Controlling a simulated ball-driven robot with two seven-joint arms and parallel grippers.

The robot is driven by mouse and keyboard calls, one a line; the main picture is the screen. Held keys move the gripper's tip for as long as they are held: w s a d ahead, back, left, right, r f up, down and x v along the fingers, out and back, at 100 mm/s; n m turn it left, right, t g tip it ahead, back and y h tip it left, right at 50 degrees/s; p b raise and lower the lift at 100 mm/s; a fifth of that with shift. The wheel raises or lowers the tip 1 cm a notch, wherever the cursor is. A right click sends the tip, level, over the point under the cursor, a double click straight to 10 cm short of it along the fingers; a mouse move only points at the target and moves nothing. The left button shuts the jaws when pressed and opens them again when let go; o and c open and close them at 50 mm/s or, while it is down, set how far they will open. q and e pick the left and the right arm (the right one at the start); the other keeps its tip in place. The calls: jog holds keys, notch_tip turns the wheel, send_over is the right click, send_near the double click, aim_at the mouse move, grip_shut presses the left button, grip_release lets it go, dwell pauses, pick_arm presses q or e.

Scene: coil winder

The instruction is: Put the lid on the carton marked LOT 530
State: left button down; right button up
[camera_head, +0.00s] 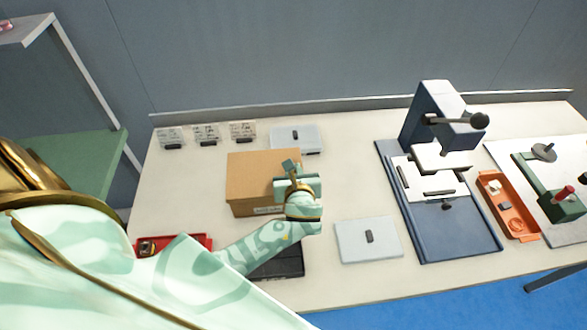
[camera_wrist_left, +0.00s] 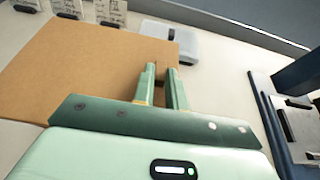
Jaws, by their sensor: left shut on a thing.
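A brown carton (camera_head: 243,208) stands left of the middle of the table, with a small pale label on its front that is too small to read. A flat brown lid (camera_head: 250,175) covers its top in the head view; I cannot tell whether it is fully seated. The lid also fills the left of the left wrist view (camera_wrist_left: 90,65). My left gripper (camera_head: 290,168) is at the lid's right side. In the left wrist view its fingers (camera_wrist_left: 164,88) straddle the right edge, shut on it. My right gripper is not in view.
Grey pads with dark blocks lie behind the carton (camera_head: 288,132) and at front (camera_head: 350,250). Several small labelled stands (camera_head: 205,134) line the back. A red tray (camera_head: 195,240) is front left. A blue press (camera_head: 430,125) and orange tray (camera_head: 495,190) stand right.

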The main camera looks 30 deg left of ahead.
pick_arm(q)
jog(key=shift+f, duration=0.85)
dwell(1.1)
jog(key=c, duration=0.9)
grip_release()
jog(key=shift+o, duration=0.2)
notch_tip(320, 180, up, 7)
jog(key=p, duration=0.8)
jog(key=shift+r, duration=0.1)
